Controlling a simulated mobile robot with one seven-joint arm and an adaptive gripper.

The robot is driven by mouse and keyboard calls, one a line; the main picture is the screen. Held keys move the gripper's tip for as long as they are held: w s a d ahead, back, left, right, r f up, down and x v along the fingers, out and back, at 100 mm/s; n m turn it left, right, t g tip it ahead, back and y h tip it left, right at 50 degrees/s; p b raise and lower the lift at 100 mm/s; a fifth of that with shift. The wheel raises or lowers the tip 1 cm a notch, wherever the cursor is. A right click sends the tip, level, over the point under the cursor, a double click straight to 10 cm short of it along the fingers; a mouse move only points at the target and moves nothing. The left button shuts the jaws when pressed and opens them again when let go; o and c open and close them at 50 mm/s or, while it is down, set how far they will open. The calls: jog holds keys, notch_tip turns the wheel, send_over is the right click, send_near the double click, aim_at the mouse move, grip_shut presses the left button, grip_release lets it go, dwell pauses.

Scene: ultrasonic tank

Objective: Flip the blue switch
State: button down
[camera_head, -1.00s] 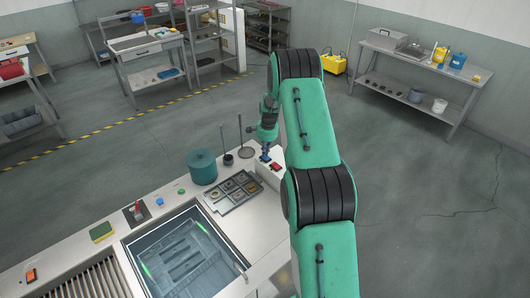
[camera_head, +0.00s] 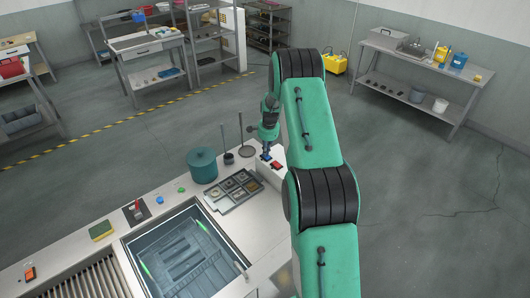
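The blue switch (camera_head: 266,157) is a small blue piece on the white control box (camera_head: 270,174) at the right end of the tank counter. A red switch (camera_head: 276,165) sits beside it on the same box. My gripper (camera_head: 266,148) is at the end of the green arm, pointing down just above the blue switch. Whether it touches the switch I cannot tell. The fingers are small and partly merged with the switch, so their opening is unclear.
A tray of parts (camera_head: 236,190), a teal pot (camera_head: 202,165) and two upright rods stand left of the box. The ultrasonic tank (camera_head: 185,255) lies in front of them, with a sponge (camera_head: 101,230) to its left. The floor to the right is open.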

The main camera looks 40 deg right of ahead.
aim_at(268, 157)
jog(key=shift+s+a+f, duration=0.1)
jog(key=shift+s+f, duration=0.3)
jog(key=shift+s, duration=0.4)
jog(key=shift+r, duration=0.1)
jog(key=shift+r, duration=0.45)
notch_tip(268, 157, up, 13)
jog(key=s, duration=0.1)
jog(key=shift+s+r, duration=0.2)
jog(key=shift+w+r+p, duration=0.1)
jog(key=shift+p, duration=0.4)
jog(key=w+p, duration=0.1)
jog(key=p, duration=0.2)
jog(key=shift+r, duration=0.3)
